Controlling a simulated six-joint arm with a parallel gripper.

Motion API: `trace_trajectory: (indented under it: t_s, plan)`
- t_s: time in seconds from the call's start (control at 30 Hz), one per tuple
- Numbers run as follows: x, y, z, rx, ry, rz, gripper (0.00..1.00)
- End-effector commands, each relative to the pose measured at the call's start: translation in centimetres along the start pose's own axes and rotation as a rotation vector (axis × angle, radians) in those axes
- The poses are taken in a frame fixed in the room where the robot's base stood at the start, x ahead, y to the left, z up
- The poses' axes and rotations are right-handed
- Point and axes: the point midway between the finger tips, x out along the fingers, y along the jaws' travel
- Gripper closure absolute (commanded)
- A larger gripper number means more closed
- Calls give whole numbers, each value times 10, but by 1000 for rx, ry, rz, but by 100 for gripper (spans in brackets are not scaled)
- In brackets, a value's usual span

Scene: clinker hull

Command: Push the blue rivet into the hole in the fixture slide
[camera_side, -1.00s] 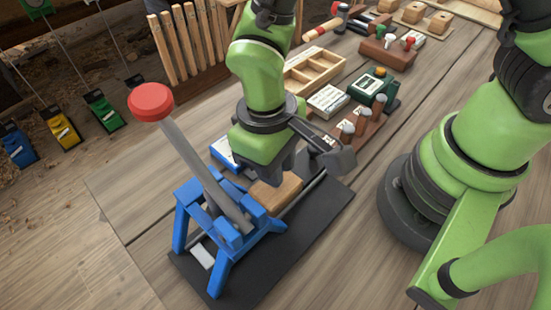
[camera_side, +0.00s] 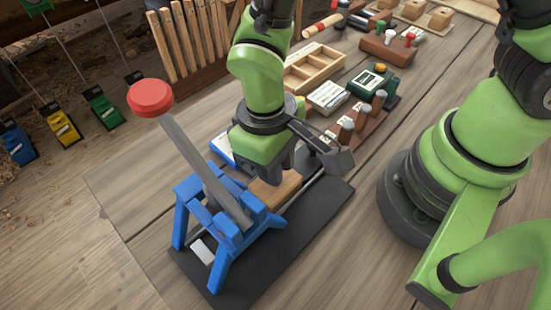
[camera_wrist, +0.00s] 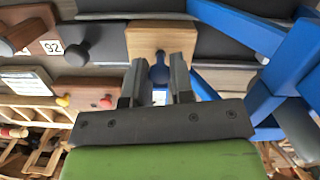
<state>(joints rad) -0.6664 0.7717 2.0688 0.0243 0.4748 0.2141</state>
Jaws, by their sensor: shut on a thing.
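The blue rivet (camera_wrist: 159,71) shows between the two dark fingers of my gripper (camera_wrist: 160,86) in the wrist view. My gripper is shut on it. The rivet is in front of the wooden fixture slide (camera_wrist: 147,38), a pale block. The hole is hidden, and I cannot tell whether the rivet's tip is in it. In the side view my gripper (camera_side: 272,180) is low over the wooden slide (camera_side: 285,192), beside the blue press frame. The rivet is hidden there by my gripper.
A blue lever press (camera_side: 232,240) with a red knob (camera_side: 150,98) stands close left of my gripper on a dark base plate (camera_side: 315,220). Its lever leans close by. Labelled blocks with pegs (camera_side: 362,120) stand behind. The tabletop at front left is clear.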

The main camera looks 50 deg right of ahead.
Motion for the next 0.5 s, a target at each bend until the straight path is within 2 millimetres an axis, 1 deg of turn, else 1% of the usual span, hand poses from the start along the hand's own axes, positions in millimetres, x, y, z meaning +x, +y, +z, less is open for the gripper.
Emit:
trace_trajectory:
  t_s: [0.2, 0.5]
  plan:
    - [1, 0, 0, 0, 0, 0, 100]
    - [8, 0, -1, 0, -1, 0, 100]
